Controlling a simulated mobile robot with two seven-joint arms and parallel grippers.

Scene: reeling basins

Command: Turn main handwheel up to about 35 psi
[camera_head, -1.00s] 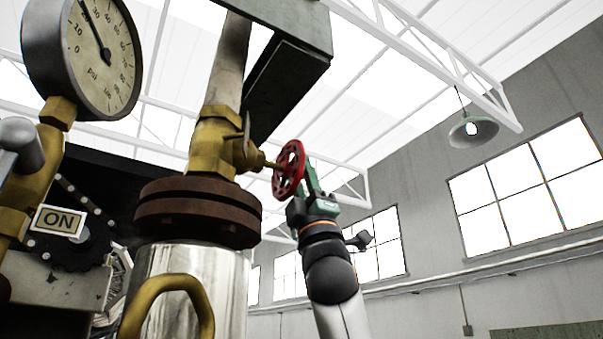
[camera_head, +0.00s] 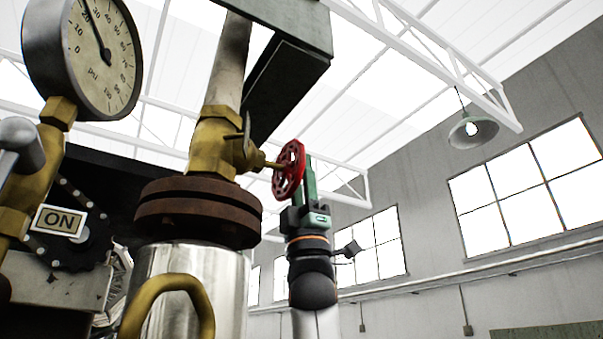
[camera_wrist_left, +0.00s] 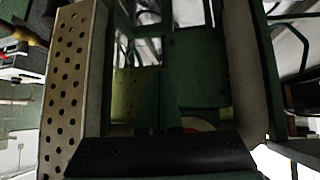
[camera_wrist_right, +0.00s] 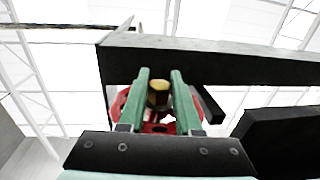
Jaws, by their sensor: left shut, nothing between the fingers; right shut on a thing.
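The main handwheel (camera_head: 289,170) is a red spoked wheel on the stem of a brass valve (camera_head: 216,147), right of centre in the head view. My right gripper (camera_head: 309,182) is at the wheel's right side, shut on its rim. In the right wrist view its green fingers (camera_wrist_right: 160,78) stand in front of the red wheel (camera_wrist_right: 119,103), with the brass stem end between them. The pressure gauge (camera_head: 115,85) is at upper left, its needle between about 20 and 30 psi. My left gripper (camera_wrist_left: 168,100) shows only in its wrist view, shut and empty.
A rusty flange (camera_head: 197,211) and a shiny metal cylinder (camera_head: 203,275) with a brass loop (camera_head: 166,287) stand below the valve. A dark green beam (camera_head: 290,75) hangs above the wheel. An ON plate (camera_head: 58,221) is at left.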

